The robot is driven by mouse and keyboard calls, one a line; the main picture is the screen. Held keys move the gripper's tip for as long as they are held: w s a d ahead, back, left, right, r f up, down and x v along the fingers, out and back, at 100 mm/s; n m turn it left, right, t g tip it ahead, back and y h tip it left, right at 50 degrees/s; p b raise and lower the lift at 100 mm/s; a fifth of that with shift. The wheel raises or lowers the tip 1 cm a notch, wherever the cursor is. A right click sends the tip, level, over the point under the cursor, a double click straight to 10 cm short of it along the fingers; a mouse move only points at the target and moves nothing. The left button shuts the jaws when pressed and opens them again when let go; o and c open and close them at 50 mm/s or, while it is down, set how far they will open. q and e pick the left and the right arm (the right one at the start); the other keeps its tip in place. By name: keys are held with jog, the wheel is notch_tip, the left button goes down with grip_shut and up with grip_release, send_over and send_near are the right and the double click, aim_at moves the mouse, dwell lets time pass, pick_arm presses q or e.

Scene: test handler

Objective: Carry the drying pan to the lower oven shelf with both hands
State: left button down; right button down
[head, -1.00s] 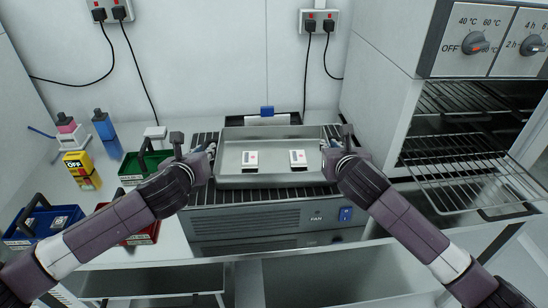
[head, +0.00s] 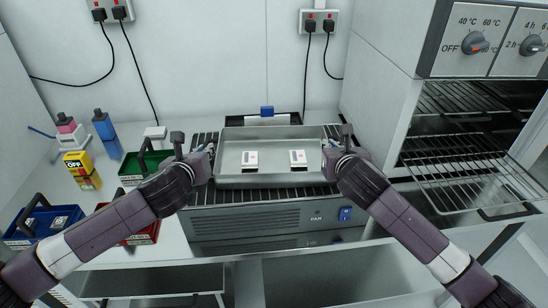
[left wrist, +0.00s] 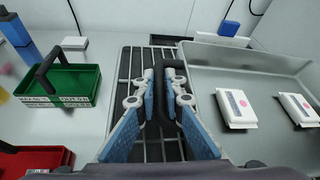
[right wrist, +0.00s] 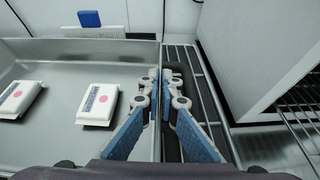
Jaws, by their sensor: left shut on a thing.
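The drying pan (head: 270,133) is a shallow grey metal tray with two white packets (head: 250,159) (head: 298,158) lying in it. It rests level on a slatted rack (head: 204,146). My left gripper (left wrist: 160,85) is shut on the pan's black left handle (left wrist: 184,112). My right gripper (right wrist: 162,85) is at the pan's right side, its fingers close together by the dark right handle; its grip is unclear. The oven (head: 390,75) is at the right, with its lower wire shelf (head: 465,178) pulled out.
A green bin (head: 140,165), a red bin (head: 146,232), a blue bin (head: 42,222) and bottles (head: 105,125) stand at the left. The oven's side wall rises between pan and shelf.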

pick_arm(q)
jog(key=shift+r, duration=0.25)
pick_arm(e)
jog(key=shift+r, duration=0.25)
